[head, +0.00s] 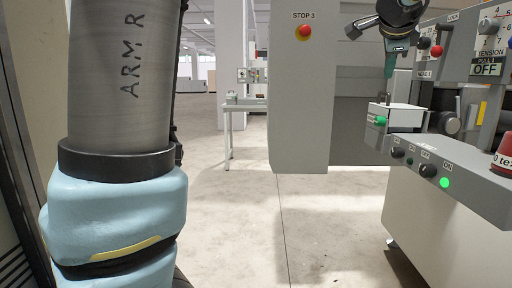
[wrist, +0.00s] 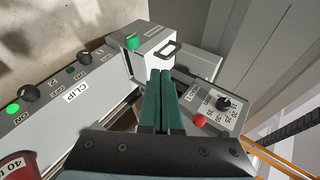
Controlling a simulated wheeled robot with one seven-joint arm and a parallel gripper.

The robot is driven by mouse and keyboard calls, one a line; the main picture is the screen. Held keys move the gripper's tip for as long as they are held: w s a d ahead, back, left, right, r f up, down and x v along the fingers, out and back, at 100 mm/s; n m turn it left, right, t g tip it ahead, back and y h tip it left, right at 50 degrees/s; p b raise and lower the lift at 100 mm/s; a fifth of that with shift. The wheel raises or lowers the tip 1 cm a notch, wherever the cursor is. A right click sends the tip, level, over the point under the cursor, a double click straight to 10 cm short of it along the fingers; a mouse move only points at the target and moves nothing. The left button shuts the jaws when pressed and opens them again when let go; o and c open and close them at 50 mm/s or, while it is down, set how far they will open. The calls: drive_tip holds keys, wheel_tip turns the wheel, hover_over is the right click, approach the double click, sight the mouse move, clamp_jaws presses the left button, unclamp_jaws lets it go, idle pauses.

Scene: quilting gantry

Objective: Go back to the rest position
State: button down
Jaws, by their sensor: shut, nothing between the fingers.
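My gripper (head: 389,72) is at the upper right of the head view, fingers pointing down above a white box (head: 405,117) with a green knob. In the wrist view its green fingers (wrist: 161,73) lie side by side, shut, with nothing between them.
A grey control ledge (head: 470,185) with black knobs, a lit green lamp (head: 445,183) and a red cone (head: 503,152) is at right. A panel with a red knob (wrist: 200,121) is close to my fingers. A grey STOP 3 cabinet (head: 299,100) stands mid-view. Floor between is clear.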

drive_tip(key=w+a+f+n+g+y+p, duration=0.3)
drive_tip(key=a+f+n, duration=0.8)
drive_tip(key=a+f, duration=1.15)
drive_tip(key=s+a+f+n+g+y, duration=0.1)
drive_tip(key=s+a+f+n, duration=0.3)
drive_tip(key=a, duration=0.4)
drive_tip(key=s+a+f+n+g, duration=0.4)
drive_tip(key=s+a+f+n, duration=0.1)
drive_tip(key=s+a, duration=0.3)
drive_tip(key=shift+s+a+n+y+p, duration=0.2)
drive_tip(key=shift+a+n+y+p, duration=0.05)
drive_tip(key=shift+n+y+p, duration=0.15)
